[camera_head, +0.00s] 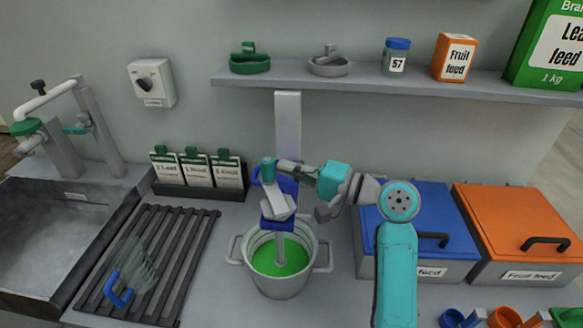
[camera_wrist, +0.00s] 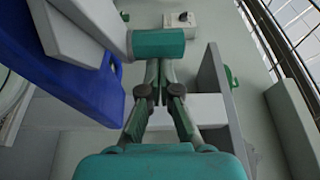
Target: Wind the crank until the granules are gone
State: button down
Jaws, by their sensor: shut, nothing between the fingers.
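A grey two-handled pot (camera_head: 280,289) stands on the counter with bright green liquid (camera_head: 270,262) in it. I cannot make out separate granules on its surface. A stirrer with a blue head (camera_head: 278,187) stands over the pot, its grey shaft (camera_head: 280,247) going down into the liquid. The crank's teal knob (camera_head: 268,169) is at the upper left of the blue head; it also shows in the wrist view (camera_wrist: 158,43). My gripper (camera_head: 284,167) is shut and empty, its fingertips (camera_wrist: 158,72) right at the knob. I cannot tell whether they touch it.
A blue-lidded bin (camera_head: 405,208) and an orange-lidded bin (camera_head: 520,222) stand right of the pot. A slatted rack (camera_head: 180,235) holding a clear whisk-like tool with a blue handle (camera_head: 117,292) and a sink (camera_head: 50,225) are left. A shelf (camera_head: 300,80) runs above.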

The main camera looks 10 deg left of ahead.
aim_at(274, 171)
jog(key=shift+g, duration=0.3)
jog(key=shift+w+a+n+g+y, duration=0.15)
jog(key=shift+a+n+g, duration=0.2)
jog(key=shift+n+g, duration=0.4)
jog(key=shift+a+n+g+y, duration=0.15)
jog(key=shift+a+n+g, duration=0.3)
jog(key=shift+g, duration=0.5)
jog(key=n+g, duration=0.1)
jog(key=a+n+g, duration=0.1)
jog(key=g, duration=0.1)
jog(key=shift+g, duration=0.3)
jog(key=shift+s+a, duration=0.5)
jog(key=shift+a, duration=0.25)
jog(key=shift+s+a, duration=0.5)
jog(key=shift+a, duration=0.25)
jog(key=shift+a, duration=0.1)
jog(key=shift+w+d, duration=0.25)
jog(key=shift+d, duration=1.65)
jog(key=shift+w+d, duration=0.2)
jog(key=shift+d, duration=1.65)
